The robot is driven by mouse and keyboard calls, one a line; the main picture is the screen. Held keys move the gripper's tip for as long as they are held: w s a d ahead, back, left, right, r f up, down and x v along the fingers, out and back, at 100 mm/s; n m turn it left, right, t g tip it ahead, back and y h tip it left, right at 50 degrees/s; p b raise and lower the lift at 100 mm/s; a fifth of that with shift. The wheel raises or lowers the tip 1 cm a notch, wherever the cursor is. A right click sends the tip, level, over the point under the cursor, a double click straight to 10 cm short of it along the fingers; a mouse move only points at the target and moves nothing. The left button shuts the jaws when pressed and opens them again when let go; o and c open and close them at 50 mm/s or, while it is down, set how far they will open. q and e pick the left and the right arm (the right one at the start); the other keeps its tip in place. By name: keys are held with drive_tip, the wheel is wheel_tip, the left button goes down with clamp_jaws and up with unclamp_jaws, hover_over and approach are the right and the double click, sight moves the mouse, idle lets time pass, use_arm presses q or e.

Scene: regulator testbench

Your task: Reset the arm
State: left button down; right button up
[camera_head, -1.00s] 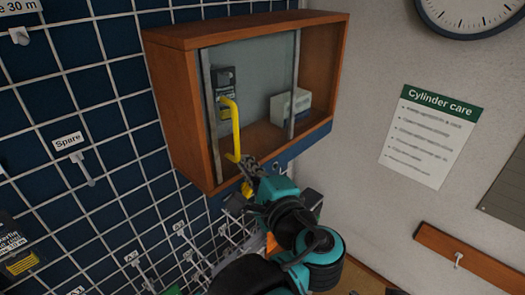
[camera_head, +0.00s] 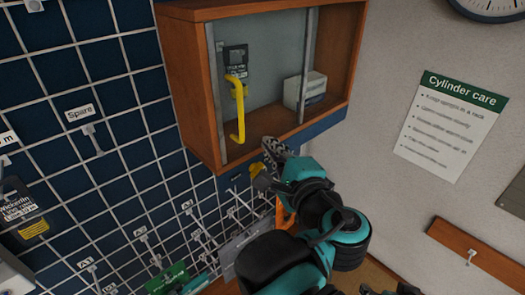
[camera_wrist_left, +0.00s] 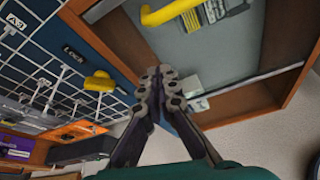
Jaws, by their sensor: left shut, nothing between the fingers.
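My left gripper (camera_head: 268,150) is in front of the lower edge of a wooden wall cabinet (camera_head: 192,95). Its fingers are shut and empty; in the left wrist view the two fingertips (camera_wrist_left: 161,78) meet. My teal and black left arm reaches in from the lower right part of the head view. My right gripper is not in view.
Inside the cabinet are a dark labelled packet (camera_head: 236,60) and a white box (camera_head: 305,90). A wire grid with hooks and tags, including a Spare tag (camera_head: 80,112), covers the left wall. A green item (camera_head: 168,280) hangs low. A wooden hook rail (camera_head: 480,252) is at right.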

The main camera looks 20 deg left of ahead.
use_arm(q)
drive_tip(key=shift+f+b+v, duration=0.4)
drive_tip(key=shift+b+v, duration=0.3)
drive_tip(key=shift+v, duration=3.65)
drive_tip(key=a+f+n+g+h+b, duration=0.1)
drive_tip(key=a+f+n+g+b, duration=0.3)
drive_tip(key=f, duration=0.8)
drive_tip(key=s+a+f+m+h+b, duration=0.1)
drive_tip(key=a+f+h+b, duration=0.15)
drive_tip(key=f+b, duration=0.7)
drive_tip(key=a+f+n+g+h+b, duration=0.1)
drive_tip(key=a+f+n+g+b, duration=0.2)
drive_tip(key=f, duration=1.1)
wheel_tip(320, 180, down, 26)
drive_tip(key=s+n+t+h+b, duration=0.1)
drive_tip(key=n+h+b, duration=0.5)
drive_tip(key=b, duration=0.8)
drive_tip(key=shift+s+a+n+b, duration=0.3)
drive_tip(key=shift+s+a+n, duration=0.05)
drive_tip(key=shift+s+n, duration=0.25)
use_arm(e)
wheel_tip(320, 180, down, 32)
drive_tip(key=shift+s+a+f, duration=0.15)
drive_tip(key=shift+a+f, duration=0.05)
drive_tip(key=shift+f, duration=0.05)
use_arm(q)
drive_tip(key=shift+r, duration=0.1)
